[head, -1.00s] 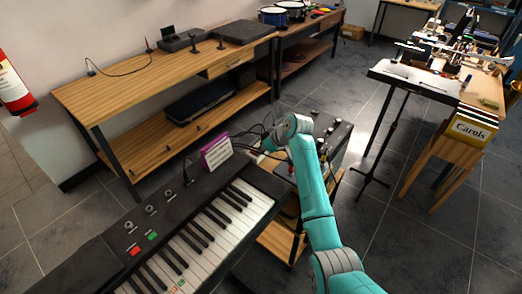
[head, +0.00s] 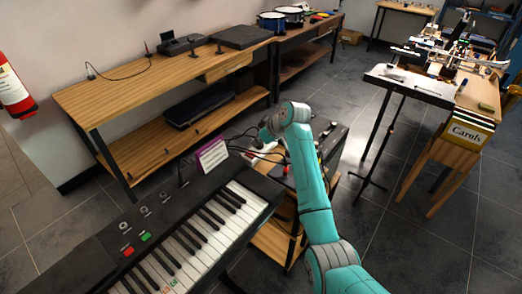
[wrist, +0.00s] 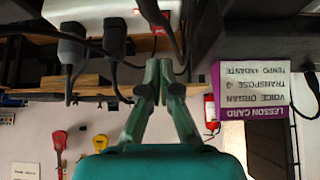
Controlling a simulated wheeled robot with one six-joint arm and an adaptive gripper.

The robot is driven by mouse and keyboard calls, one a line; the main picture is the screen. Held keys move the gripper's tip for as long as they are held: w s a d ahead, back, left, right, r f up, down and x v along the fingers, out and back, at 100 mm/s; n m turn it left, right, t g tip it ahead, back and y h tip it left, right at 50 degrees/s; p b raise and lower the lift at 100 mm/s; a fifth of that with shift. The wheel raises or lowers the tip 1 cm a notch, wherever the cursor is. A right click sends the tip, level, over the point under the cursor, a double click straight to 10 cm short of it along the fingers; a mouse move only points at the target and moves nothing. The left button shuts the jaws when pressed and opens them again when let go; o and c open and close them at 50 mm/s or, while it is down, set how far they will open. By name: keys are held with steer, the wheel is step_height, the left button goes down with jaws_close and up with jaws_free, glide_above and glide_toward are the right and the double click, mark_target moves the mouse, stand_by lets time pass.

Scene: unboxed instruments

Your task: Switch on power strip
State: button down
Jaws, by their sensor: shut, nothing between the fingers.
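The white power strip (wrist: 100,10) shows at the top of the wrist view, cut off by the frame edge. Black plugs (wrist: 72,45) with cables sit in it, and a red switch (wrist: 163,20) shows near its right end. My gripper (wrist: 160,66) is shut and empty, its fingertips just below the switch in the picture. A dark cable crosses close to the tips; I cannot tell whether they touch anything.
The keyboard (head: 190,235) stands at front left, with the purple-edged lesson card (head: 212,155) on it; the card also shows right of my gripper in the wrist view (wrist: 252,88). Loose cables hang around the strip. A black box with knobs (head: 333,140) stands beyond my arm.

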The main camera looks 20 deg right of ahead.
steer(key=s+d+r, duration=0.4)
steer(key=s+r, duration=0.1)
steer(key=s, duration=0.1)
steer(key=shift+s+d+r, duration=0.15)
steer(key=shift+d+r, duration=0.15)
steer(key=shift+r, duration=0.1)
